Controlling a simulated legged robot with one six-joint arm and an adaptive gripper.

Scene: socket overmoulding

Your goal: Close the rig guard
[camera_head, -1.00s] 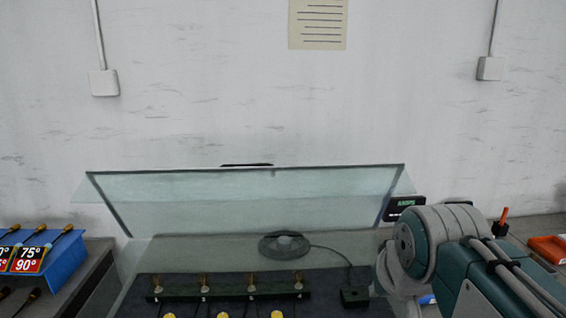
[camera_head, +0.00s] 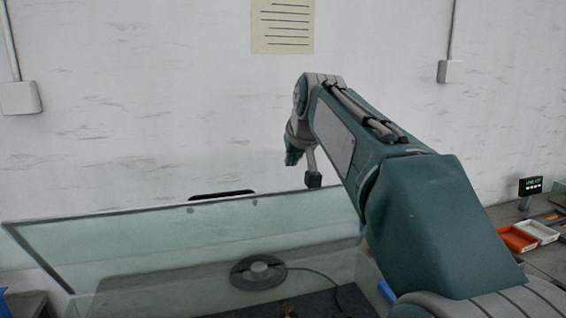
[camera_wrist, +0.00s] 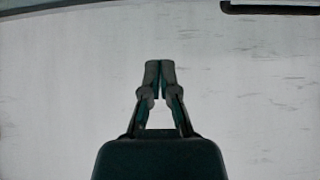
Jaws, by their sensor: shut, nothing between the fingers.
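The rig guard (camera_head: 205,233) is a clear, tilted panel standing open over the rig in the head view. Its black handle (camera_head: 222,195) shows at its upper edge, left of my arm's end. The handle also shows at the top right of the wrist view (camera_wrist: 270,9), with a strip of the guard's edge at the top left. My gripper (camera_wrist: 160,65) is shut and empty, apart from the handle, with the pale wall behind it. In the head view my arm's end hangs above the right part of the guard's upper edge. My forearm hides the guard's right end.
A dark round disc (camera_head: 258,272) with a cable lies behind the clear panel. Orange (camera_head: 517,239) and white (camera_head: 537,231) trays and a small display (camera_head: 530,186) stand on the bench at right. The wall (camera_head: 150,110) is close behind the guard.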

